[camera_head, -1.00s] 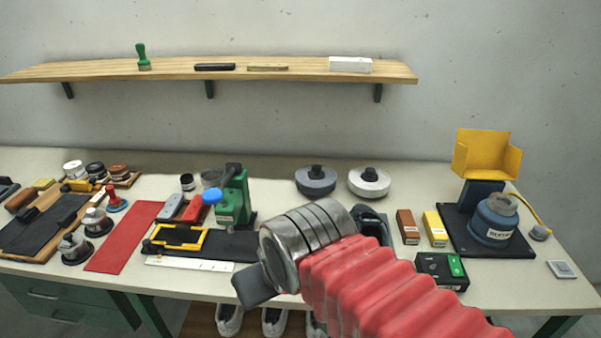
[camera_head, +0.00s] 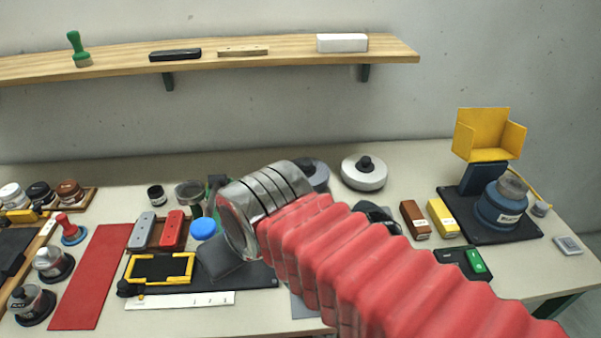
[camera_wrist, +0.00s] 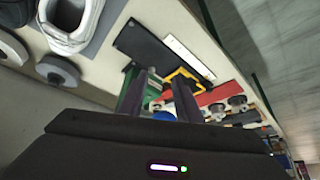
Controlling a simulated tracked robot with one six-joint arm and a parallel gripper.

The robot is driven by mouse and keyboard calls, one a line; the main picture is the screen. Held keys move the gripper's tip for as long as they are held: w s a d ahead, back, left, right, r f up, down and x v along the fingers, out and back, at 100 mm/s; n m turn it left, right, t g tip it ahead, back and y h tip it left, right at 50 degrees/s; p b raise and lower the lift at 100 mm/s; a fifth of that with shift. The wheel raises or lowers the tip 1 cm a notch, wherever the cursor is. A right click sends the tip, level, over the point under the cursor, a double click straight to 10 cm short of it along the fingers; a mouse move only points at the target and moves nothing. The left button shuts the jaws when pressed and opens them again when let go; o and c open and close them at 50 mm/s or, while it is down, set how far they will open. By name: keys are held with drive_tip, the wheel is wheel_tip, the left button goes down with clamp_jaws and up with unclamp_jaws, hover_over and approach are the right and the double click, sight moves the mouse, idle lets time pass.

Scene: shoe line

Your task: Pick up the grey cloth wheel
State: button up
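The grey cloth wheel (camera_head: 318,177) lies flat on the bench towards the back. My arm covers its left part in the head view. In the wrist view the grey wheel (camera_wrist: 57,71) is at the left, well away from my fingers. A similar white wheel (camera_head: 364,177) with a dark hub sits just right of it; it also shows in the wrist view (camera_wrist: 10,50). My gripper (camera_wrist: 160,88) has its two dark fingers apart, with the green press behind them and nothing visibly held. In the head view my wrist hides the fingers.
The green press is mostly hidden behind my wrist. A black mat with a yellow frame (camera_head: 160,268) lies left of my arm. Brown (camera_head: 415,220) and yellow (camera_head: 442,218) boxes and a blue pot (camera_head: 500,208) stand right. A wooden shelf (camera_head: 290,57) hangs above.

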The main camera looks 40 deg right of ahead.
drive_tip(key=shift+o, duration=0.2)
drive_tip(key=o, duration=0.3)
drive_tip(key=shift+w+d, duration=0.1)
drive_tip(key=shift+d, duration=0.1)
drive_tip(key=shift+o, duration=0.6)
drive_tip(key=w+d+m+g, duration=0.1)
drive_tip(key=w+d, duration=0.1)
drive_tip(key=d, duration=0.3)
drive_tip(key=w+d+f+m+g, duration=0.1)
drive_tip(key=w+d+m, duration=0.1)
drive_tip(key=d, duration=0.3)
drive_tip(key=shift+w+d+f+h, duration=0.2)
drive_tip(key=shift+w+h, duration=0.1)
drive_tip(key=shift+w, duration=0.55)
drive_tip(key=w+d+n, duration=0.1)
drive_tip(key=w+d, duration=0.3)
drive_tip(key=d, duration=0.5)
drive_tip(key=w+d+r+n+y, duration=0.1)
drive_tip(key=w+d+n, duration=0.1)
drive_tip(key=w+d, duration=0.3)
drive_tip(key=w+d+r+n+t, duration=0.1)
drive_tip(key=w+d, duration=0.3)
drive_tip(key=d, duration=0.9)
drive_tip(key=shift+w+d+r+n, duration=0.25)
drive_tip(key=shift+w+d+n, duration=0.15)
drive_tip(key=shift+n, duration=0.2)
